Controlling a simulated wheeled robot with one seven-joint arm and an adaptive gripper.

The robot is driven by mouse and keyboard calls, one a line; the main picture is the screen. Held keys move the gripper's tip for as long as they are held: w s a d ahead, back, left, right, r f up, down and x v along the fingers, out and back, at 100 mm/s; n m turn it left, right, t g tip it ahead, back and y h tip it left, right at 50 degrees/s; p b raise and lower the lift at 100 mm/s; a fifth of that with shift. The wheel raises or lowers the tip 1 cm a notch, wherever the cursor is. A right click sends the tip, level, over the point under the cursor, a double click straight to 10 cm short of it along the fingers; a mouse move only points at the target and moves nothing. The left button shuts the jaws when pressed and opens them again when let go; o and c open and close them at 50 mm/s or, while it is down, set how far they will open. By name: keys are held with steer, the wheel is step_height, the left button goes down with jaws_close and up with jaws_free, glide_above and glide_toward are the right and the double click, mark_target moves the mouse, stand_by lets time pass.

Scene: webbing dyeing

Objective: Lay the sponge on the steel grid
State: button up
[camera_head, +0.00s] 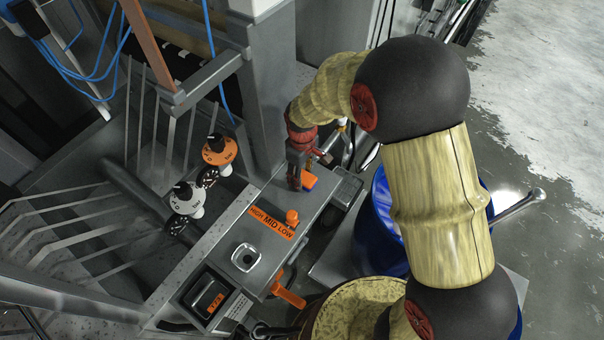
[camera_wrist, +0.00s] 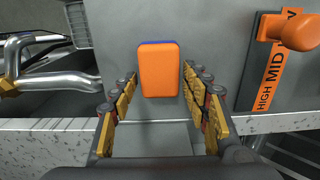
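The sponge (camera_head: 309,181) is an orange block with a blue layer, lying on the grey metal box top. In the wrist view the sponge (camera_wrist: 160,70) shows its orange face, with a blue edge along its far side. My gripper (camera_head: 299,178) is at the sponge in the head view, partly hiding it. In the wrist view my gripper (camera_wrist: 159,76) is open, one finger on each side of the sponge, with narrow gaps showing. A dark slatted piece (camera_head: 346,188) beside the box may be the steel grid; I cannot tell for sure.
An orange knob (camera_head: 292,217) and a HIGH MID LOW label (camera_head: 271,222) are on the box near the sponge. White and orange dials (camera_head: 218,150) stand left. Metal pipes (camera_wrist: 55,82) run left in the wrist view. A blue drum (camera_head: 375,240) stands right.

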steer(key=shift+o, duration=0.6)
steer(key=shift+w+r, duration=0.1)
steer(key=shift+r, duration=0.45)
step_height(320, 180, up, 12)
steer(key=shift+f, duration=0.25)
